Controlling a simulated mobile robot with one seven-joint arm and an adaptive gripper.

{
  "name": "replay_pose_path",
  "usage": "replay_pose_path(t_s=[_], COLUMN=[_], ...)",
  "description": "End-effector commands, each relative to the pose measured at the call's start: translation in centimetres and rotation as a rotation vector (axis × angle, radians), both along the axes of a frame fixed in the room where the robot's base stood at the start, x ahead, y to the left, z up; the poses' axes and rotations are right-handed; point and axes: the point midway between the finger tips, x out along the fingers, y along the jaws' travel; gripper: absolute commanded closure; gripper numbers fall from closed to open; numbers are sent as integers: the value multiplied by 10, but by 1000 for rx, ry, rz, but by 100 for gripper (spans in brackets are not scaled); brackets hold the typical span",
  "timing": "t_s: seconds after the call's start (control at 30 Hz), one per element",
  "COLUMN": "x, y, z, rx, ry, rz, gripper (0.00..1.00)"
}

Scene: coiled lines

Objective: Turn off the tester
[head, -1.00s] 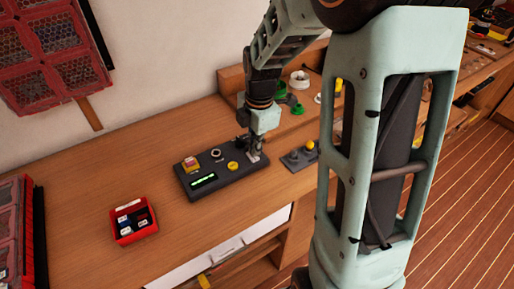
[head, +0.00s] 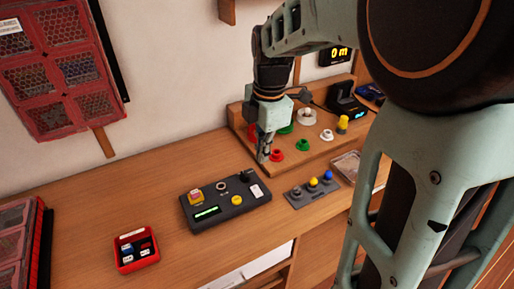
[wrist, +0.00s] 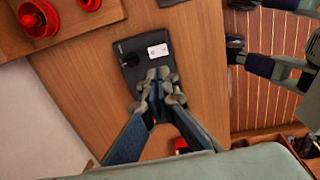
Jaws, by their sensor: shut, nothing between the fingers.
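The tester (head: 218,222) is a dark box lying on the wooden bench. Its face has a lit green display (head: 207,212), a yellow button (head: 237,200), a red-and-yellow block (head: 196,197), a round grey-ringed part (head: 222,186), a black knob (head: 246,172) and a white label (head: 257,191). My gripper (head: 262,158) is shut and empty, above and behind the tester's right end, apart from it. In the wrist view, the gripper (wrist: 160,78) covers part of the tester (wrist: 134,80); the black knob (wrist: 129,59) and white label (wrist: 158,50) show beyond the fingertips.
A wooden stand (head: 318,152) with red, green and white rings is close to my gripper. A grey plate (head: 300,196) with several coloured knobs lies right of the tester. A red bin (head: 123,266) is at the front left. Bare bench lies between bin and tester.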

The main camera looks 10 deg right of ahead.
Motion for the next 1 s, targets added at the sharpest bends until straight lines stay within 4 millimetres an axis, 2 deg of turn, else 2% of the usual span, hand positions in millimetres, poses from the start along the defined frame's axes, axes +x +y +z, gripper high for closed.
replay_pose_path(t_s=[1.0], x=[12], y=[6], z=[5], rx=[2], ry=[-10], rz=[0], gripper=[100])
